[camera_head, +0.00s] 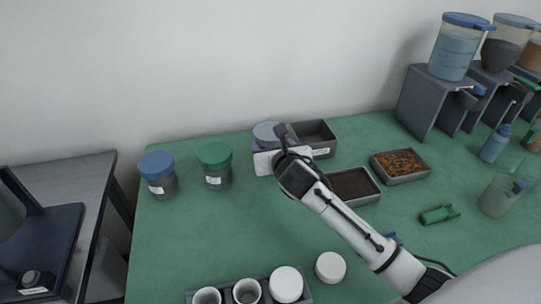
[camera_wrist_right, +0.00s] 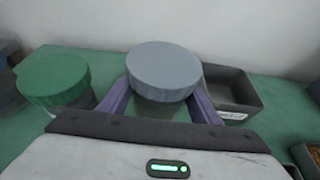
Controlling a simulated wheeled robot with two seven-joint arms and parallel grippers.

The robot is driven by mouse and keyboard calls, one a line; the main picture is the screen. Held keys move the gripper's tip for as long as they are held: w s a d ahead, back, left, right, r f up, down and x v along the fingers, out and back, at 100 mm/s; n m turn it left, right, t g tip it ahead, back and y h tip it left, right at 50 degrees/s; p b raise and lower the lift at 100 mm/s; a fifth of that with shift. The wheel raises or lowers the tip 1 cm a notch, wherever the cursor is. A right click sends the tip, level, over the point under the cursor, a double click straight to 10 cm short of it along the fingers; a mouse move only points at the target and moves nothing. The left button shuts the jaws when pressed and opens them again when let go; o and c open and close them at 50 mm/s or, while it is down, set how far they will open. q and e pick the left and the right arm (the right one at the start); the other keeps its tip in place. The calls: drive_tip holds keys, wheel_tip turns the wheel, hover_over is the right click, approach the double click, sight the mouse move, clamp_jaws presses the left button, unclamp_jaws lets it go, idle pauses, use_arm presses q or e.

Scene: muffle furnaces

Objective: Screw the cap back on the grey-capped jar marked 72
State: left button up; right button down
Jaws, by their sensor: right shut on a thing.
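The grey cap (camera_head: 266,132) shows at the back of the green table, partly hidden behind my right gripper (camera_head: 270,152). In the right wrist view the grey cap (camera_wrist_right: 162,68) sits level on the clear jar (camera_wrist_right: 160,107), whose body shows just below it. My right gripper (camera_wrist_right: 162,92) is shut on the grey cap, with one purple finger on each side. The jar's marking is hidden, and I cannot tell how tightly the cap sits. My left gripper is not in view.
A green-capped jar (camera_head: 216,165) and a blue-capped jar (camera_head: 158,175) stand to the left. The left-middle table is clear.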

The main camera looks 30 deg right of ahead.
drive_tip(key=shift+r, duration=0.1)
drive_tip(key=shift+f+b, duration=0.35)
drive_tip(key=shift+f, duration=1.5)
drive_tip(key=shift+f, duration=0.1)
drive_tip(key=c, duration=0.6)
unclamp_jaws()
drive_tip(key=shift+f, duration=0.1)
drive_tip(key=shift+s+r, duration=0.2)
drive_tip(key=p+v, duration=0.1)
drive_tip(key=v, duration=1)
drive_tip(key=shift+s+r, duration=0.15)
drive_tip(key=shift+s, duration=0.1)
